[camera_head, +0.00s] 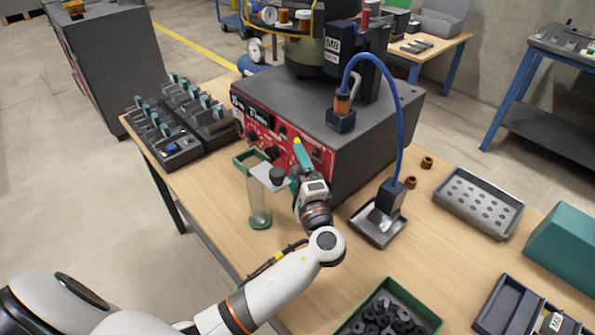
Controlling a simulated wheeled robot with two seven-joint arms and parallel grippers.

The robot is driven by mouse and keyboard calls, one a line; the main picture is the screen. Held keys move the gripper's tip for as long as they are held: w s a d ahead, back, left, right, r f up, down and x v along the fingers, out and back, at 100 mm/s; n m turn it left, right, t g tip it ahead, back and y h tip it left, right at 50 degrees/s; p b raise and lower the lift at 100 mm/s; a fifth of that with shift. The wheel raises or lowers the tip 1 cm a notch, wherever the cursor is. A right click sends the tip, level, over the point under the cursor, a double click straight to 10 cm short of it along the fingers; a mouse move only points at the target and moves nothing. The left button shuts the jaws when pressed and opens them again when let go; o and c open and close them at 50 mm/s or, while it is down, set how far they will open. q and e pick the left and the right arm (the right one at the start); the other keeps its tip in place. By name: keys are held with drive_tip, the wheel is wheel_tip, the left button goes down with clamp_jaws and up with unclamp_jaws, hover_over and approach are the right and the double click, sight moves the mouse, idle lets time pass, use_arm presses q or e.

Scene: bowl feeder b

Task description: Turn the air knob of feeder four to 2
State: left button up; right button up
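The feeder's grey control box (345,125) stands on the wooden table with a red front panel (262,128). Several dark knobs sit on this panel, one of them a knob (272,153) close to my gripper. The panel's lettering and the knob scales are too small to read, so I cannot tell which is the air knob or its setting. My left gripper (288,168) is in front of the panel's right part, with a teal finger showing. The arm and wrist hide part of the panel, and I cannot tell whether the fingers touch a knob. My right gripper is not in view.
A clear tube with green base (260,218) stands just left of my wrist. A small metal tray (378,225) under the blue hose is to the right. A bin of black parts (390,310) is at the front. Dark racks (180,120) stand left of the box.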

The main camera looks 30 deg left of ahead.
use_arm(q)
drive_tip(key=shift+a+r, duration=0.15)
drive_tip(key=shift+r, duration=0.45)
drive_tip(key=shift+s+d, duration=0.15)
drive_tip(key=shift+d, duration=0.05)
drive_tip(key=shift+s+d+f, duration=0.1)
drive_tip(key=shift+d+f, duration=0.05)
drive_tip(key=shift+f, duration=0.1)
drive_tip(key=shift+s+d+f+b, duration=0.15)
drive_tip(key=shift+f+b, duration=0.15)
drive_tip(key=shift+b, duration=0.05)
drive_tip(key=shift+c, duration=0.9)
drive_tip(key=shift+s+d+f+b, duration=0.3)
drive_tip(key=shift+s+d, duration=0.1)
drive_tip(key=shift+c, duration=1.4)
drive_tip(key=shift+s+d+f+b, duration=1.1)
drive_tip(key=shift+s+d+f, duration=0.25)
drive_tip(key=shift+s+f, duration=0.2)
drive_tip(key=shift+s+d+f+b, duration=1.1)
drive_tip(key=shift+s+d+f, duration=0.2)
drive_tip(key=shift+s+f, duration=0.2)
drive_tip(key=shift+s+d+f+b, duration=0.3)
drive_tip(key=shift+s+f+b, duration=0.25)
drive_tip(key=shift+s, duration=0.25)
